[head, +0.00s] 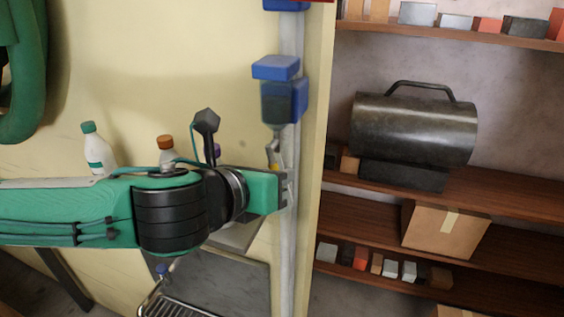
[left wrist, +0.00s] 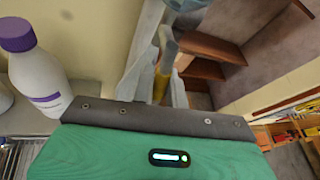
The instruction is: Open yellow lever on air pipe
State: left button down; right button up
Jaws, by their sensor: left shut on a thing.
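The air pipe (head: 291,150) runs upright along the edge of the cream wall, with blue fittings (head: 284,98) on it. The yellow lever (head: 271,155) shows as a small yellow piece below the lowest blue fitting, just above my left gripper (head: 285,185). In the left wrist view, the lever (left wrist: 161,86) stands between the two pale fingers of my left gripper (left wrist: 160,72), which is shut on it. Its lower end is hidden behind the gripper body. The fingers are mostly hidden in the head view. My right gripper is not in view.
A white bottle with a green cap (head: 96,148) and an orange-capped bottle (head: 166,152) stand behind my left arm. A purple-capped bottle (left wrist: 36,70) is close left of the gripper. Shelves (head: 480,190) with a dark metal cylinder (head: 415,130) and a cardboard box (head: 445,229) are on the right.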

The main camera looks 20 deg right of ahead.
pick_arm(q)
jog(key=shift+w+a+f+m+y+p, duration=0.1)
jog(key=shift+w+a+m+y+p, duration=0.25)
jog(key=shift+m+y+p, duration=0.35)
jog(key=shift+a, duration=0.1)
jog(key=shift+f, duration=0.1)
jog(key=c, duration=1.4)
grip_release()
jog(key=b+v, duration=0.4)
jog(key=v, duration=1)
jog(key=shift+b, duration=0.35)
jog(key=shift+s+f, duration=0.1)
jog(key=shift+f, duration=0.05)
